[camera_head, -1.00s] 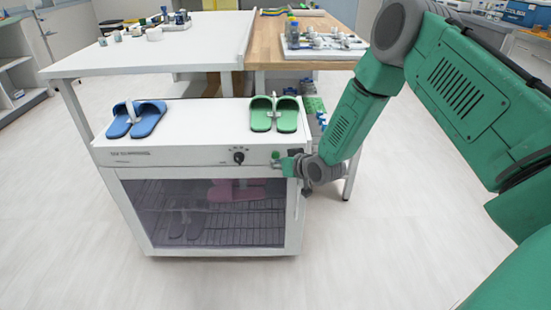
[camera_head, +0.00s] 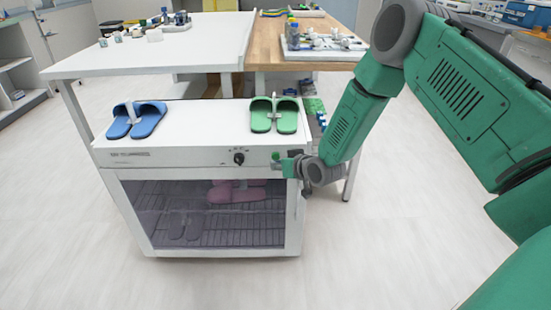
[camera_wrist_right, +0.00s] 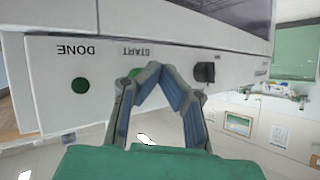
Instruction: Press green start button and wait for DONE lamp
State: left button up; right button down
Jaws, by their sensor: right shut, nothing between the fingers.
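The white cabinet (camera_head: 130,158) has a front control strip with a black knob (camera_head: 239,158). The green start button (camera_head: 275,155) shows just left of my right gripper (camera_head: 283,164). In the wrist view, which is upside down, a sliver of the green button (camera_wrist_right: 134,72) shows beside the fingertips of my right gripper (camera_wrist_right: 154,72), under the START label. The fingers are shut and empty, close to the button; I cannot tell whether they touch it. The DONE lamp (camera_wrist_right: 80,86) is dark green and looks unlit. It is hidden behind my gripper in the head view. My left gripper is out of view.
Blue slippers (camera_head: 137,119) and green slippers (camera_head: 274,115) lie on the cabinet top. Pink slippers (camera_head: 236,194) and dark slippers show behind the tinted door. A white table (camera_head: 100,60) and a wooden table (camera_head: 268,40) stand behind. The floor in front is clear.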

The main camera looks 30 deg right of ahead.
jog(key=shift+w+d, duration=0.1)
jog(key=shift+w, duration=0.05)
jog(key=shift+w+d+r, duration=0.1)
jog(key=shift+w, duration=0.1)
jog(key=shift+w+d, duration=0.25)
jog(key=shift+w, duration=0.1)
dwell(0.9)
dwell(0.3)
jog(key=shift+s+a+p, duration=0.35)
jog(key=shift+s+a, duration=0.1)
jog(key=shift+s, duration=0.3)
